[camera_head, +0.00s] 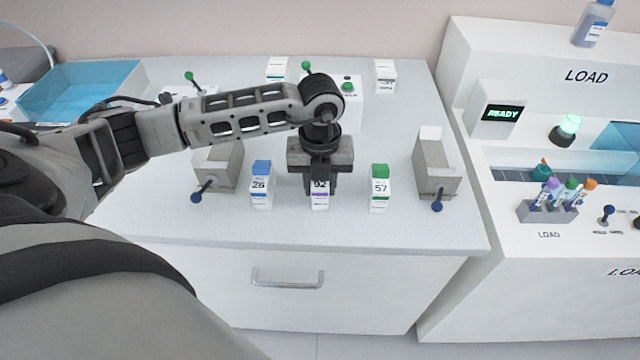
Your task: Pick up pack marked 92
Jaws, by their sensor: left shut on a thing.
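The pack marked 92 (320,200) stands upright on the grey counter, white with a purple band low on its front. My left gripper (320,182) comes down from above and is shut on this pack. The fingers and palm hide its top. I cannot tell whether its base still touches the counter. A pack marked 26 with a blue cap (261,188) stands to the left, apart from the gripper. A pack marked 57 with a green cap (380,190) stands to the right, also apart. My right gripper is not in view.
Grey blocks with blue-knobbed levers stand at left (224,168) and right (436,168). White boxes and green-knobbed levers are behind. A blue tray (85,90) is at the back left. The LOAD station (560,250) with a tube rack (548,210) is right. The counter's front strip is clear.

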